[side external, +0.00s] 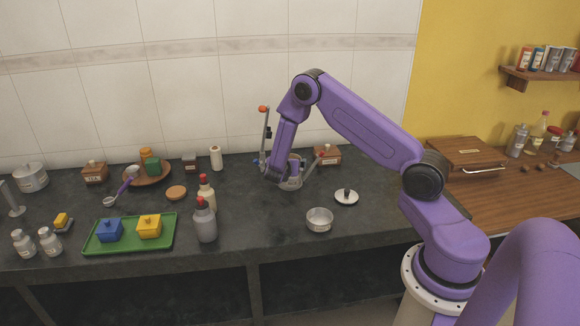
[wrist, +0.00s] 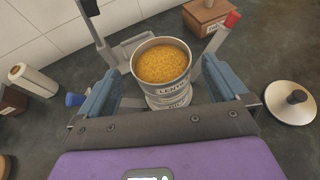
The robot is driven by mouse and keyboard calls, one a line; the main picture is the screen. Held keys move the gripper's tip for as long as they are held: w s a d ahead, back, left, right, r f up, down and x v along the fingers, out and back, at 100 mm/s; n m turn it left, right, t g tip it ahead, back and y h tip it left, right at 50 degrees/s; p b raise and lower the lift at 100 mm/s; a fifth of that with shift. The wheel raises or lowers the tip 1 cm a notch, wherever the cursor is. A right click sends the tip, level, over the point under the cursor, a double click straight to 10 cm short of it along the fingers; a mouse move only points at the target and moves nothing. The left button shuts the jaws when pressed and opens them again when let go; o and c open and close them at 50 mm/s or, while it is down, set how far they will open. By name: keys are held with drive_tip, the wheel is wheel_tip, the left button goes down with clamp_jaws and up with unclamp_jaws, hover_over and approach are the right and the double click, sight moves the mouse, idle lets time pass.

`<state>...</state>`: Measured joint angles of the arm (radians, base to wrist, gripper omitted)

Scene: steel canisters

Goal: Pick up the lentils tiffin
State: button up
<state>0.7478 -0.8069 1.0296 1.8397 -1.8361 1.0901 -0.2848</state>
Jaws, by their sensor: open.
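The lentils tiffin is an open steel canister full of orange-yellow lentils, with a partly readable label, in the middle of the wrist view (wrist: 165,82). In the side external view the tiffin (side external: 291,177) is partly hidden by my arm. My gripper (wrist: 170,82) is open, with one blue-grey finger left of the tiffin and one right of it. I see a gap between each finger and its wall; I cannot tell the exact height of the fingertips. In the side external view my gripper (side external: 276,168) is low at the tiffin.
A metal frame with upright arms, one red-tipped (wrist: 232,19), stands around the tiffin. A round lid with a black knob (side external: 346,197) and an empty steel bowl (side external: 319,220) lie nearby. A wooden box (side external: 328,154) is behind. Bottles (side external: 205,220) and a green tray (side external: 105,248) are left.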

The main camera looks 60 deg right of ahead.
drive_tip(key=shift+x, duration=3.45)
drive_tip(key=c, duration=1)
drive_tip(key=shift+o, duration=0.2)
